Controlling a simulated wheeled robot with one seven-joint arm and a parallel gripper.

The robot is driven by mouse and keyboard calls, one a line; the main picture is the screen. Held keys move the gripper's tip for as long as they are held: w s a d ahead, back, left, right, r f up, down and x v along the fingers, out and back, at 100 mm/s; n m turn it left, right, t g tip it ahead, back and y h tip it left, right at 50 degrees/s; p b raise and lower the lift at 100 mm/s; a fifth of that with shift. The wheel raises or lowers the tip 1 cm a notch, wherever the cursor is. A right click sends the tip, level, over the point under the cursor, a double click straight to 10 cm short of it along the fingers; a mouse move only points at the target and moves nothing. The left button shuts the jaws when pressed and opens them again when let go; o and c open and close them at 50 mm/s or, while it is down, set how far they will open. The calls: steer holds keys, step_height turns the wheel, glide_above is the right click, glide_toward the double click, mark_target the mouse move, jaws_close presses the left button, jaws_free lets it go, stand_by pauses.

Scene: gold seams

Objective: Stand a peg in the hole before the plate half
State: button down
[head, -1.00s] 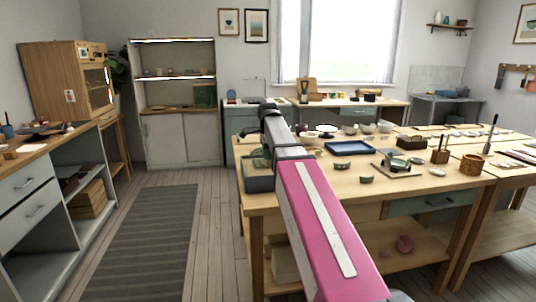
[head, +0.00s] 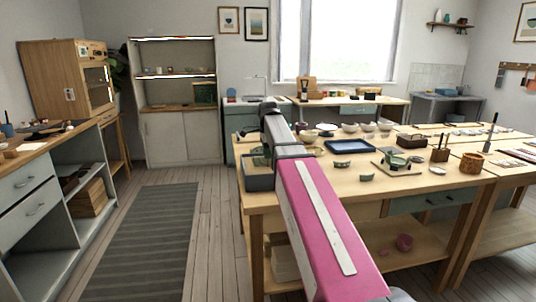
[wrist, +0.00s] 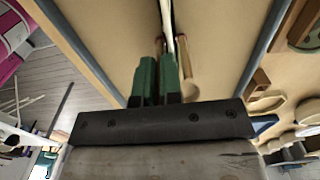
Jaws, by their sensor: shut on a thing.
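In the wrist view my gripper (wrist: 158,62), with green fingers, is closed on a slim wooden peg (wrist: 160,45), of which only a small part shows between the fingertips. The hole cannot be made out.
A blue tray (head: 350,146), several bowls and a wooden cup (head: 471,163) stand on the table (head: 330,190) to the right of my arm. The floor left of the table is clear around a striped mat (head: 145,240).

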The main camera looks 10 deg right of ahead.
steer(key=shift+r, duration=0.1)
steer(key=shift+r, duration=2.5)
steer(key=shift+f, duration=0.2)
steer(key=shift+f, duration=1.4)
steer(key=shift+f, duration=1)
stand_by(1.1)
steer(key=c, duration=1.2)
jaws_free()
steer(key=shift+c, duration=0.5)
steer(key=shift+w, duration=0.15)
steer(key=shift+c, duration=0.2)
